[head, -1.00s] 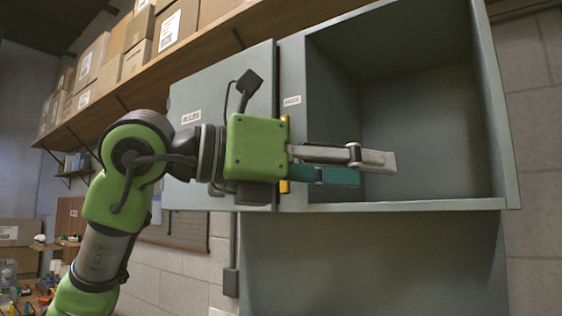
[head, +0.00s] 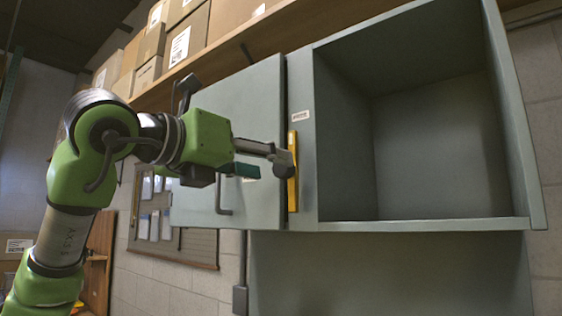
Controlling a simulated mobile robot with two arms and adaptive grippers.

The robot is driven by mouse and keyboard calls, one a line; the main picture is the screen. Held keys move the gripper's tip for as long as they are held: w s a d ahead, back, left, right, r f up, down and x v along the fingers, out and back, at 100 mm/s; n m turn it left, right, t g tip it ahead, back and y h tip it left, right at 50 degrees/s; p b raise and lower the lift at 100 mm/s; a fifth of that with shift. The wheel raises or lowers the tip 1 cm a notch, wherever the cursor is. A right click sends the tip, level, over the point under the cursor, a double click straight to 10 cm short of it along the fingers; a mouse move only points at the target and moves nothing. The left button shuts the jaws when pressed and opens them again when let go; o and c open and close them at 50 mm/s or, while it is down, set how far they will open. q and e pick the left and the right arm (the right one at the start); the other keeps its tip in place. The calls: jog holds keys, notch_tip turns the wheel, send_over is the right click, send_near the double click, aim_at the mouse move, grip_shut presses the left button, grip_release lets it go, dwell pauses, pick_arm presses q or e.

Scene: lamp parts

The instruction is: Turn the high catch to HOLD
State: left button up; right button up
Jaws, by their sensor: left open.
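The high catch looks to be the upright yellow bar (head: 292,187) on the grey-green strip between the cabinet door and the open compartment. My left gripper (head: 268,164) is in front of the door's right edge, with its jaws open. Its grey upper finger overlaps the left side of the yellow bar in the picture; I cannot tell whether it touches. The teal lower finger (head: 246,171) ends left of the bar. The gripper holds nothing that I can see. My right gripper is not in view.
The cabinet door (head: 250,110) looks shut and has a dark bar handle (head: 221,195). A small label (head: 300,116) sits above the catch. The open compartment (head: 435,150) on the right is empty. Cardboard boxes (head: 187,43) stand on a wooden shelf above. A framed board (head: 196,245) hangs lower left.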

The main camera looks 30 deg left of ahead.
aim_at(279, 168)
pick_arm(q)
jog(key=w, duration=0.2)
jog(key=w+p, duration=0.1)
jog(key=w, duration=0.1)
jog(key=shift+w+d, duration=0.2)
jog(key=shift+w, duration=0.2)
grip_shut()
